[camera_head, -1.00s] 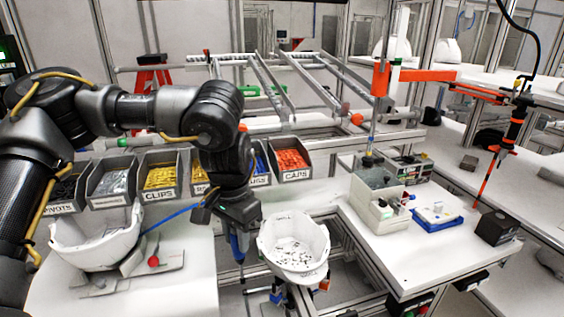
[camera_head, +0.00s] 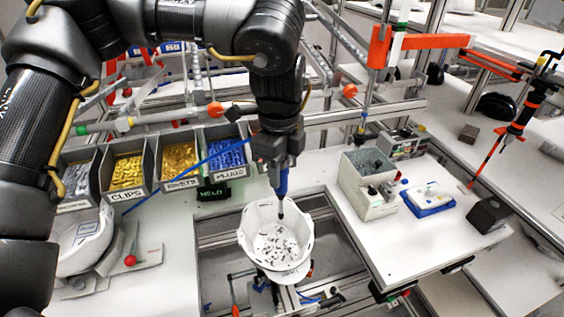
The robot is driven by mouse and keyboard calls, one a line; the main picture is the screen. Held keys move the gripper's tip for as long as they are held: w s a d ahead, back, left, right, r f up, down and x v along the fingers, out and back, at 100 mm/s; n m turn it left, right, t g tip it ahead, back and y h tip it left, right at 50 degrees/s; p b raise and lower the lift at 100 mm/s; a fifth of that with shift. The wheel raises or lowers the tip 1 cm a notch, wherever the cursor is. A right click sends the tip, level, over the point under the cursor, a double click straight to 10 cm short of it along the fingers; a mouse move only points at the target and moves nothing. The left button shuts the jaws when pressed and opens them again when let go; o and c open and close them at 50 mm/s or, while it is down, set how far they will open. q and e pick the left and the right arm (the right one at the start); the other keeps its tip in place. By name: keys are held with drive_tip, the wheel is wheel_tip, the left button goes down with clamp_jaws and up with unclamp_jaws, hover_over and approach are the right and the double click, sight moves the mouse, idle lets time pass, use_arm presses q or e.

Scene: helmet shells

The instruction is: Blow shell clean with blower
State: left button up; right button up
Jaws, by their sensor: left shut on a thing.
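A white helmet shell (camera_head: 285,266) sits open side up on a stand in the gap between the tables, with many small dark specks inside. My left gripper (camera_head: 280,160) is above the shell's back rim and shut on the blue blower (camera_head: 282,181). The blower points down, its dark nozzle tip at the shell's rear opening. A blue hose runs from the blower to the left. A second white shell (camera_head: 82,240) lies at the left, partly hidden by my arm. My right gripper is not in view.
Bins of clips (camera_head: 124,175), rivets (camera_head: 177,170) and plugs line the back. The right table carries a grey box (camera_head: 368,205), a blue tray (camera_head: 428,210) and a black block (camera_head: 489,216). A red-knobbed fixture (camera_head: 130,261) stands at left.

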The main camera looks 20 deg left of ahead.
sight(279, 194)
use_arm(q)
wheel_tip(279, 194, down, 6)
drive_tip(key=b, duration=0.3)
drive_tip(key=shift+w+a+r, duration=0.1)
drive_tip(key=shift+a+r, duration=0.05)
drive_tip(key=shift+r, duration=0.05)
drive_tip(key=shift+f+b, duration=0.55)
drive_tip(key=shift+f, duration=0.2)
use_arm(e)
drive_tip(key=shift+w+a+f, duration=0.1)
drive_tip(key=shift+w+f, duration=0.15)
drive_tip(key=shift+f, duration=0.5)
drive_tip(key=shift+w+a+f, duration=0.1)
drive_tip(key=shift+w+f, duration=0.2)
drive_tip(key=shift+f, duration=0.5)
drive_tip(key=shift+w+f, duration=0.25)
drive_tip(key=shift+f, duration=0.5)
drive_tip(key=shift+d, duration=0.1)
use_arm(q)
clamp_jaws()
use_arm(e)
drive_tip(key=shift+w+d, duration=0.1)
